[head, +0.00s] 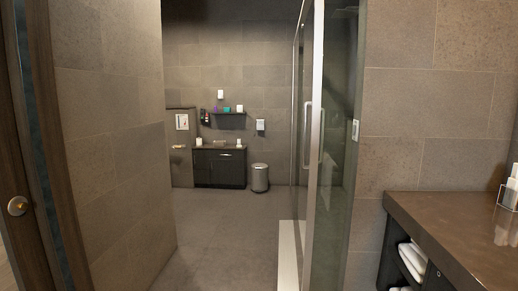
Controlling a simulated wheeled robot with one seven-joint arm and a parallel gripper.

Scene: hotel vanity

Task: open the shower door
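The glass shower door (314,190) stands right of the middle in the head view, seen nearly edge-on, with a light metal frame. A vertical bar handle (307,134) is on its left side, and a second vertical bar (321,136) shows just right of it. The door looks shut, but at this angle I cannot be sure. A pale low sill (289,255) runs along the floor at its base. My gripper is not in view.
Clear grey floor (218,247) lies left of the shower. A tiled wall (110,140) bounds it at left, beside a wooden door with a round knob (17,206). A brown counter (460,225) juts out at right. A dark cabinet (219,168) and bin (260,178) stand far back.

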